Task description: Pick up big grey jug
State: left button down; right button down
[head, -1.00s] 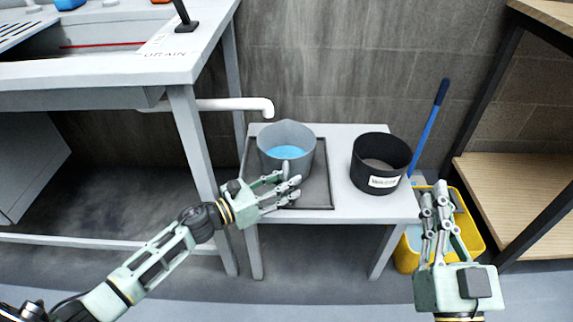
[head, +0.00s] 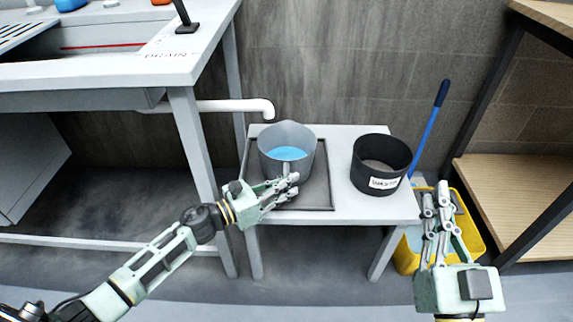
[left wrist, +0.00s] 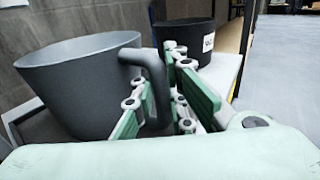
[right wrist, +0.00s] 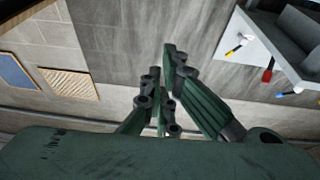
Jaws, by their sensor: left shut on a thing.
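The big grey jug (head: 268,168) stands upright on a dark tray (head: 318,196) on the low table, with blue liquid inside. In the left wrist view the jug (left wrist: 80,88) fills the left side, with its handle (left wrist: 155,72) towards my fingers. My left gripper (head: 291,185) is shut on this handle. The fingers hide the handle's lower part. My right gripper (head: 435,205) hangs apart at the right, in front of the yellow bucket, and nothing shows in it. I cannot tell how far its fingers are apart.
A black labelled pot (head: 377,180) stands right of the tray on the low table (head: 345,203). A sink bench (head: 130,72) is at the left, with a white pipe (head: 235,104) behind the jug. A yellow bucket (head: 474,232) and wooden shelves (head: 520,190) are at the right.

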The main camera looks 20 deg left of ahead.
pick_arm(q)
jog(key=shift+r, duration=0.2)
jog(key=shift+w, duration=0.1)
